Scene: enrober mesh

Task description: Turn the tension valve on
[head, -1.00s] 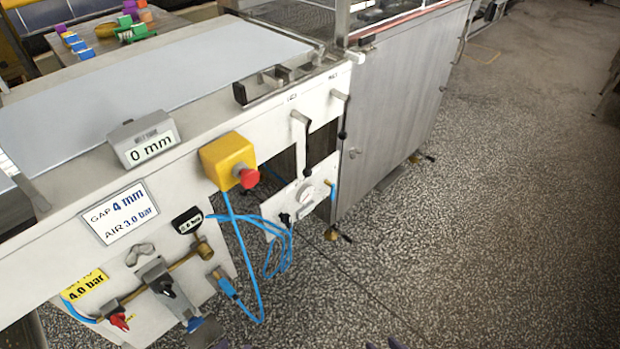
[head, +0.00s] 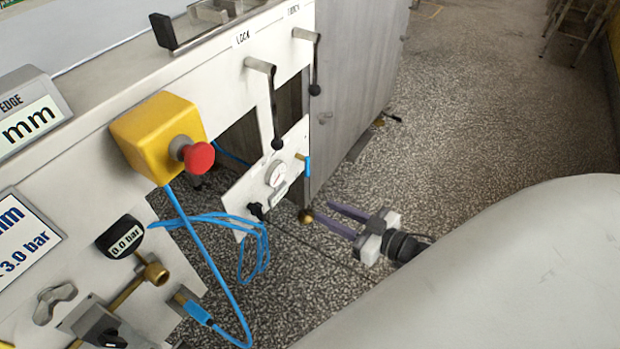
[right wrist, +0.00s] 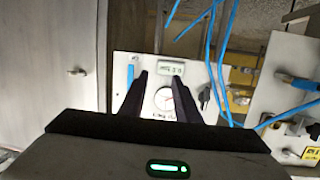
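A small white panel (head: 240,205) hangs low on the machine's side in the head view. It carries a round gauge (head: 276,174), a small display (head: 281,193), a black knob (head: 257,211) and a blue piece (head: 307,166). A brass fitting (head: 305,215) shows by its lower right corner. I cannot read which part is the tension valve. My right gripper (head: 318,212) is open and empty, its purple fingers pointing toward the panel. My left gripper is not in view.
A yellow box with a red stop button (head: 198,157) juts out left of the panel. Blue hoses (head: 262,250) hang below it. Two black-handled levers (head: 277,143) hang above. A 0.0 bar display (head: 124,238) is at lower left.

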